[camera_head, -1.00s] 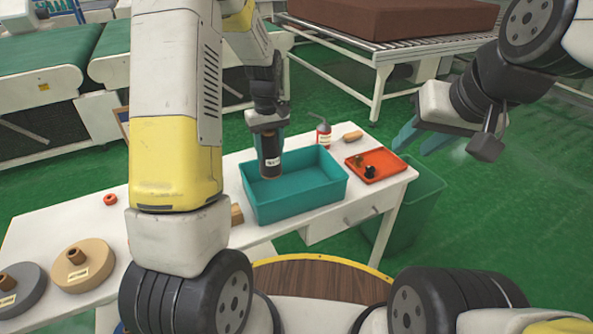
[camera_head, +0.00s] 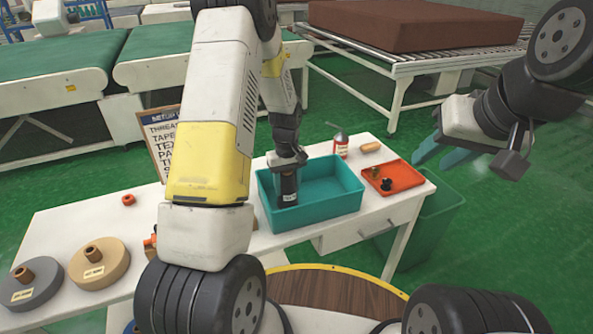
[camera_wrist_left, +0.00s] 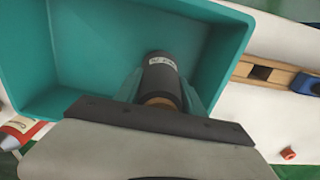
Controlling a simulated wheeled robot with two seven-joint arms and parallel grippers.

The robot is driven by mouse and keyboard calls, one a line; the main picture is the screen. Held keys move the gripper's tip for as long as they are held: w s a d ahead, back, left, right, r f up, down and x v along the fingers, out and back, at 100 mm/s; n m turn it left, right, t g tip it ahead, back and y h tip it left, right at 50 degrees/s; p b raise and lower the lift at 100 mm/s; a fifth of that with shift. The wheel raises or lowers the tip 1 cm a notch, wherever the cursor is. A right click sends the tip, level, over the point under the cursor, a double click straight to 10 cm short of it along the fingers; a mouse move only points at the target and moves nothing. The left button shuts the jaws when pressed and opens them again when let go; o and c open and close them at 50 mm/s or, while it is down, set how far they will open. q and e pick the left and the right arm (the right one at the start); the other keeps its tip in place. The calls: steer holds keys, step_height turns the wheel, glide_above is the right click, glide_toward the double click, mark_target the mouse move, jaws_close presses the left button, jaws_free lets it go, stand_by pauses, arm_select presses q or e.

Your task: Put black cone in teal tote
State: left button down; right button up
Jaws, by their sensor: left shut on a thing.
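The black cone (camera_head: 287,187) is a dark, nearly cylindrical spool with a white label. It is upright inside the teal tote (camera_head: 345,195), near the tote's left end. My left gripper (camera_head: 287,165) is shut on it from above. In the left wrist view the black cone (camera_wrist_left: 162,80) sits between the teal fingers, over the floor of the teal tote (camera_wrist_left: 60,90); whether its base touches the floor I cannot tell. My right gripper (camera_head: 445,158) is in the air at the right, empty, its two teal fingers apart.
A red tray (camera_head: 405,180) with small dark pieces stands right of the tote, and a red bottle (camera_head: 341,146) behind it. Tan (camera_head: 98,262) and grey (camera_head: 35,285) discs lie at the table's left. A sign stands behind the table. A green bin is below its right end.

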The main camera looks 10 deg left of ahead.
arm_select(q)
steer(key=c, duration=0.7)
jaws_free()
steer(key=shift+f, duration=0.1)
step_height(320, 180, up, 12)
steer(key=s+d+r+m+t+h, duration=0.1)
steer(key=s+r+m+t+h, duration=0.15)
steer(key=s+r, duration=1.1)
steer(key=s+d+r+m+t, duration=0.1)
steer(key=s+r+m+t, duration=0.2)
steer(key=s+r, duration=0.3)
steer(key=shift+s+r+m+t, duration=0.2)
steer(key=shift+s+m+t, duration=0.25)
steer(key=shift+s, duration=2.05)
steer(key=shift+d, duration=0.1)
